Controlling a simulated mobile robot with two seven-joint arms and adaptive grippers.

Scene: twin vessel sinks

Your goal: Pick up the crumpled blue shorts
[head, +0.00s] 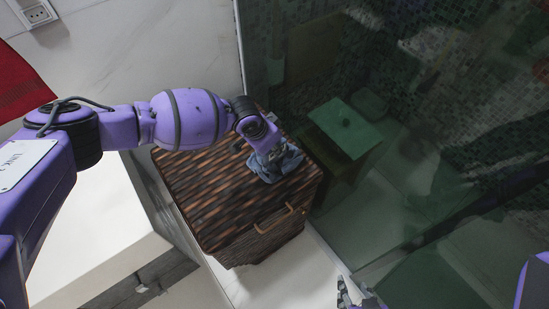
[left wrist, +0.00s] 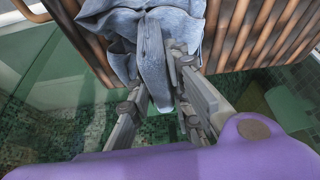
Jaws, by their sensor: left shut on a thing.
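The crumpled blue shorts (head: 284,168) lie bunched on top of the brown wicker hamper (head: 200,190), near its right edge. My left gripper (head: 270,153) is over them in the head view, its fingertips partly hidden by the wrist and cloth. In the left wrist view, the fingers of my left gripper (left wrist: 160,88) are shut on a fold of the shorts (left wrist: 155,45). The rest of the cloth bunches over the hamper's slats. My right gripper (head: 352,294) shows only in part at the bottom edge of the head view, away from the shorts.
A copper-coloured handle (head: 274,220) sits on the hamper's front. A glass panel (head: 400,140) stands close on the right, with a green-looking stool (head: 345,128) behind it. A white counter block (head: 85,225) stands left of the hamper. Pale floor shows in front.

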